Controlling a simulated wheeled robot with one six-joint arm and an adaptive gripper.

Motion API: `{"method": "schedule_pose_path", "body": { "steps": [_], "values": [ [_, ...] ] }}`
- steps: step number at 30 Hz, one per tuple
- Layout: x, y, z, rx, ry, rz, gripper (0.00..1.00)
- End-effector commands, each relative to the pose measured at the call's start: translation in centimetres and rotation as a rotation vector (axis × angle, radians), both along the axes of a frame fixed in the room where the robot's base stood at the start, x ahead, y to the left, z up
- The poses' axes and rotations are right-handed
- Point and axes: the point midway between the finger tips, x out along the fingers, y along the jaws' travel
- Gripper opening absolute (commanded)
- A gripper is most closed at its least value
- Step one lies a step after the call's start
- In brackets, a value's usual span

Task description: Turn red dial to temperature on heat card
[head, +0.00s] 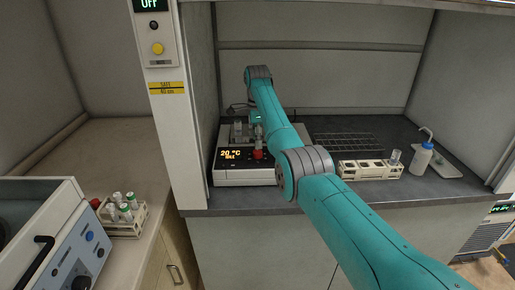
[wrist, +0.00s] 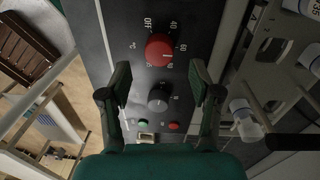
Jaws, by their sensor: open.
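The red dial (wrist: 160,48) is on a dark front panel in the wrist view, ringed by the markings OFF, 40, 60 and others. A small light mark shows on it, but I cannot read its setting for sure. My gripper (wrist: 160,82) is open and empty, its two fingers on either side just below the dial in the picture, apart from it. In the head view the red dial (head: 258,154) is on the front of the white heating unit (head: 232,178), whose display (head: 231,155) reads 20 °C. I cannot make out a heat card.
A grey dial (wrist: 158,100), a green button (wrist: 143,122) and a red button (wrist: 173,126) are close by on the panel. A tube rack (head: 368,170) and a wash bottle (head: 421,159) stand to the right in the hood. The hood's side post (head: 172,120) is close on the left.

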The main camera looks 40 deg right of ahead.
Motion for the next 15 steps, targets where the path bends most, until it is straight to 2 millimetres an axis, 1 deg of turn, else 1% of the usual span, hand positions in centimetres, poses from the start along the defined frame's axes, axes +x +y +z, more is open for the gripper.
{"method": "schedule_pose_path", "body": {
  "steps": [1, 6, 9, 12, 15],
  "values": [
    [0.1, -0.1, 1.2, -0.001, -0.002, 0.000, 0.63],
    [0.3, -0.2, 4.5, -0.002, -0.003, 0.000, 0.63],
    [0.3, -0.2, 5.9, -0.001, -0.001, 0.000, 0.63],
    [0.3, -0.2, 6.8, -0.001, -0.001, 0.000, 0.63],
    [0.4, -0.2, 7.3, 0.000, 0.000, 0.000, 0.63]
  ]
}}
